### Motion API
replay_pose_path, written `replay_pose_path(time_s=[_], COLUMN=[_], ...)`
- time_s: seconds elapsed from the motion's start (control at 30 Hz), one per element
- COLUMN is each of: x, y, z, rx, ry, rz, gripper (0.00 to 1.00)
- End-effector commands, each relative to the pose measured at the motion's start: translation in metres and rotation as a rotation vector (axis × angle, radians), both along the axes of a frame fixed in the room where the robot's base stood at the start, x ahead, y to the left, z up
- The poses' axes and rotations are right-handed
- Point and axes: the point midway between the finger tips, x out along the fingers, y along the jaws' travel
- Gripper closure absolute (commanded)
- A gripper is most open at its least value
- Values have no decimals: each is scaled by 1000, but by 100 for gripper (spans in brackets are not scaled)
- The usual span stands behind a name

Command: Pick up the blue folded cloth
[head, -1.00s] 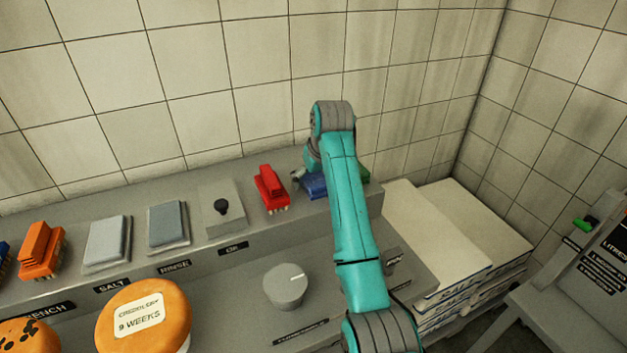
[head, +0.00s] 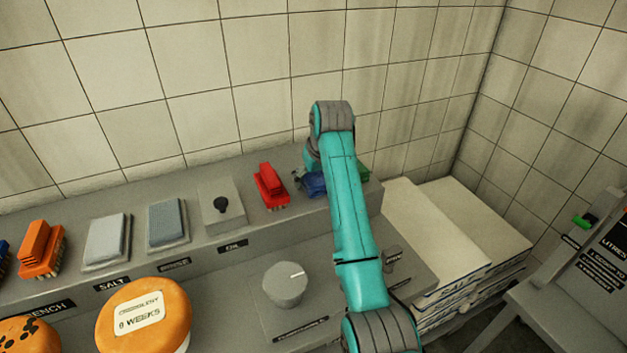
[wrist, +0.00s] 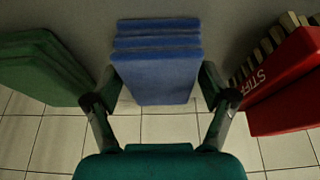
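The blue folded cloth (wrist: 158,78) is in the middle of the wrist view, its stacked layers showing at the top edge. In the head view the cloth (head: 316,185) shows only partly beside my arm, on the grey ledge. My gripper (wrist: 162,88) has its two fingers spread, one on each side of the cloth. The fingertips are very close to its side edges; I cannot tell whether they touch. In the head view my gripper is mostly hidden behind my teal arm.
A green folded thing (wrist: 40,68) lies close to the left in the wrist view. A red brush (wrist: 285,88) marked STIFF is close to the right. The ledge (head: 232,245) also holds a black-knobbed box (head: 222,205). White sacks (head: 435,235) are stacked at right.

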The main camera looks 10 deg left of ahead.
Motion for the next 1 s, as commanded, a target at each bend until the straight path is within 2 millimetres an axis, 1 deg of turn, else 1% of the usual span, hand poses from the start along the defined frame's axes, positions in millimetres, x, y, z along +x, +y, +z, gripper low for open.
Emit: replay_pose_path(time_s=[0.03, 0.13, 0.17, 0.43, 0.57, 0.67, 0.9, 1.0], x=[0, 0, 0, 0, 0, 1, 1, 0], y=[0, 0, 0, 0, 0, 0, 0, 0], z=[0, 0, 0, 0, 9, 25, 71, 87], rx=[0, 0, 0, -1, 0, 1, 1, 1], ry=[0, 0, 0, 1, 0, -3, -3, -2], rz=[0, 0, 0, 0, 0, 0, 0, 0], gripper=[39, 64, 65, 66, 66, 66, 66, 66])
